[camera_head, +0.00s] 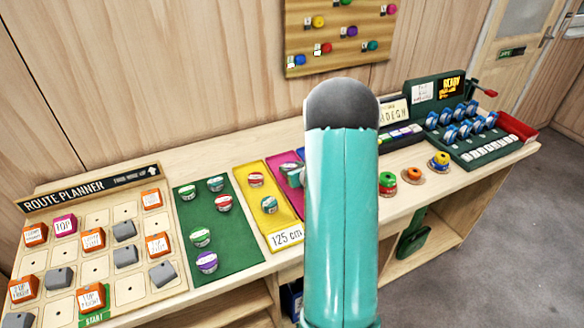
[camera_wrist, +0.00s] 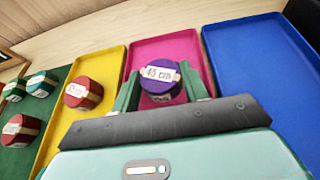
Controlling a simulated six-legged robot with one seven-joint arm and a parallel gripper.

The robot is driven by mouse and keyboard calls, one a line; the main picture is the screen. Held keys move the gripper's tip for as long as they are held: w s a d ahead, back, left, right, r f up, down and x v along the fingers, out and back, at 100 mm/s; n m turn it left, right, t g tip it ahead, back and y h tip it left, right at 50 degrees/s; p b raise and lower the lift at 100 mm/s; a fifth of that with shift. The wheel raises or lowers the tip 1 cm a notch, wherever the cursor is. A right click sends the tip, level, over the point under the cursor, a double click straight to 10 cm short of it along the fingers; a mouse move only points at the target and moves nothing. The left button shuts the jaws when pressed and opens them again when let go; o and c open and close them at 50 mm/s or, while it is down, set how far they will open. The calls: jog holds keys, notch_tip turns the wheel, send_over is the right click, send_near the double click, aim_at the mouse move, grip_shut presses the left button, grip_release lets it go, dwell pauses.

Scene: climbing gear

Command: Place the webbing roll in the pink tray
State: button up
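The webbing roll I take to be the purple one with a "45 cm" label (camera_wrist: 160,80). In the wrist view it sits between my gripper's (camera_wrist: 161,84) two green fingers, which appear to touch it on both sides. It is over the pink tray (camera_wrist: 150,48); whether it touches the tray floor I cannot tell. In the head view my teal arm covers much of this area. A small part of my gripper (camera_head: 292,178) shows over the pink tray (camera_head: 283,160), and the roll is mostly hidden there.
The blue tray (camera_wrist: 255,60) on the right looks empty where visible. A green mat (camera_head: 235,255) with several rolls and a route planner board (camera_head: 95,190) lie further left. Coloured discs (camera_head: 413,174) stand right of my arm.

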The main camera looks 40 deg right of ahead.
jog(key=o, duration=0.4)
jog(key=shift+c, duration=0.2)
jog(key=shift+r, duration=0.15)
jog(key=v, duration=1.2)
jog(key=a+r+n+g+y, duration=0.2)
jog(key=a+r+n+y, duration=0.35)
jog(key=a+n, duration=0.6)
jog(key=a+r+n+g+y, duration=0.2)
jog(key=a+r+n+y, duration=0.35)
jog(key=a, duration=1.05)
jog(key=s+a+r+n+g+h, duration=0.1)
jog(key=s+a+r+n+h, duration=0.2)
jog(key=s+n, duration=0.3)
jog(key=s+a+r+n+g+h, duration=0.2)
jog(key=s+n, duration=0.5)
jog(key=n, duration=0.8)
jog(key=shift+a+r+n+g+h, duration=0.35)
jog(key=shift+a+r+h, duration=0.55)
jog(key=shift+r+h, duration=0.65)
